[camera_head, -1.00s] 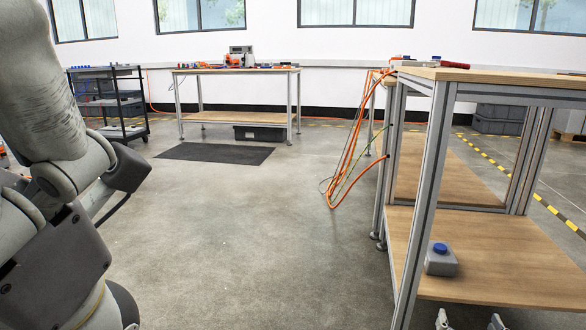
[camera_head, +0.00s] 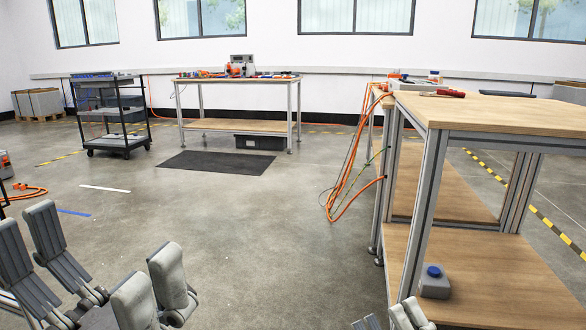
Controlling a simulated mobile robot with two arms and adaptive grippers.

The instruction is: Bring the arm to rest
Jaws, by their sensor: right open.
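My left gripper (camera_head: 97,258) is at the lower left of the head view. Its grey finger pads stand well apart, with bare floor showing between them, and it holds nothing. My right gripper (camera_head: 388,317) only just shows at the bottom edge, in front of the near workbench. Its pad tips are apart and nothing shows between them. The rest of it is cut off by the frame. No large arm link crosses the view.
A wooden workbench (camera_head: 500,110) stands close on the right; a grey bottle with blue cap (camera_head: 434,285) is on its lower shelf. Orange cables (camera_head: 350,185) hang at its far end. A black cart (camera_head: 115,115) and another table (camera_head: 240,78) stand behind. The middle floor is clear.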

